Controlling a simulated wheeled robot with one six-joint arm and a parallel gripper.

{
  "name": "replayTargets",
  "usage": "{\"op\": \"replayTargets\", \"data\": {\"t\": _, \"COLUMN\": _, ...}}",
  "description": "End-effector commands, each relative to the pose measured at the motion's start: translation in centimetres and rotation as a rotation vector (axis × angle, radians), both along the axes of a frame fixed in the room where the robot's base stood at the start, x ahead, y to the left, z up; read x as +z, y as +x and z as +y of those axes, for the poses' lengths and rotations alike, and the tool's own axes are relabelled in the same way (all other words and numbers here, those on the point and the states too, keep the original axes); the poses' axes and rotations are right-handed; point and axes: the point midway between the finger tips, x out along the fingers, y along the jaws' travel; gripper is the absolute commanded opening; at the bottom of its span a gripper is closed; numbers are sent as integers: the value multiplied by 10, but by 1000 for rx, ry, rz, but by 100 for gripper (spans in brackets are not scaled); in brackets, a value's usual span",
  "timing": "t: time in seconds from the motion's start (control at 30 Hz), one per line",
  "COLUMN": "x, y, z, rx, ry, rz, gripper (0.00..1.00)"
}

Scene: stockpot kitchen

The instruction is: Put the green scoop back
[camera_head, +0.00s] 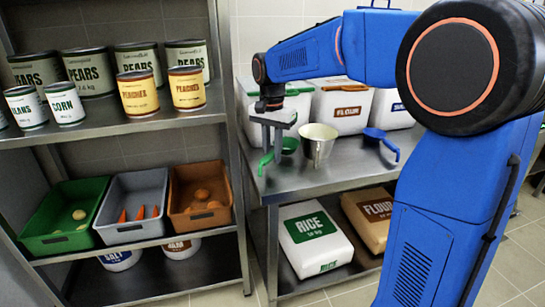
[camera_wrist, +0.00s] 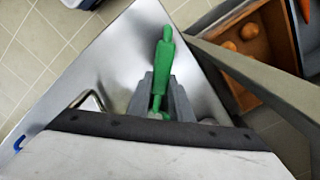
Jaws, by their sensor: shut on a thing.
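The green scoop (camera_head: 288,146) is at the left end of the steel table. My gripper (camera_head: 268,148) is shut on its handle, which hangs down at the table's left edge in the head view. In the wrist view the green handle (camera_wrist: 163,70) stands between the grey fingers of my gripper (camera_wrist: 160,98); the scoop's bowl is hidden there. A white bin with a green lid (camera_head: 296,88) stands behind my gripper. I cannot tell whether the scoop touches the table.
A flour bin (camera_head: 343,108) stands behind. A shelf post (camera_head: 226,100) is close on the left, by the orange crate (camera_head: 208,220). Rice and flour sacks lie below.

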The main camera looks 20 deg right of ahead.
Motion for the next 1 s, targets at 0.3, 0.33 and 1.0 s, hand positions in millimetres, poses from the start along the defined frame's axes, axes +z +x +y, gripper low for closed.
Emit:
{"op": "replayTargets", "data": {"t": 0.3, "x": -15, "y": -2, "z": 0, "rx": 0, "ry": 0, "rz": 0, "gripper": 0}}
{"op": "replayTargets", "data": {"t": 0.33, "x": -15, "y": -2, "z": 0, "rx": 0, "ry": 0, "rz": 0, "gripper": 0}}
{"op": "replayTargets", "data": {"t": 1.0, "x": -13, "y": -1, "z": 0, "rx": 0, "ry": 1, "rz": -1, "gripper": 38}}
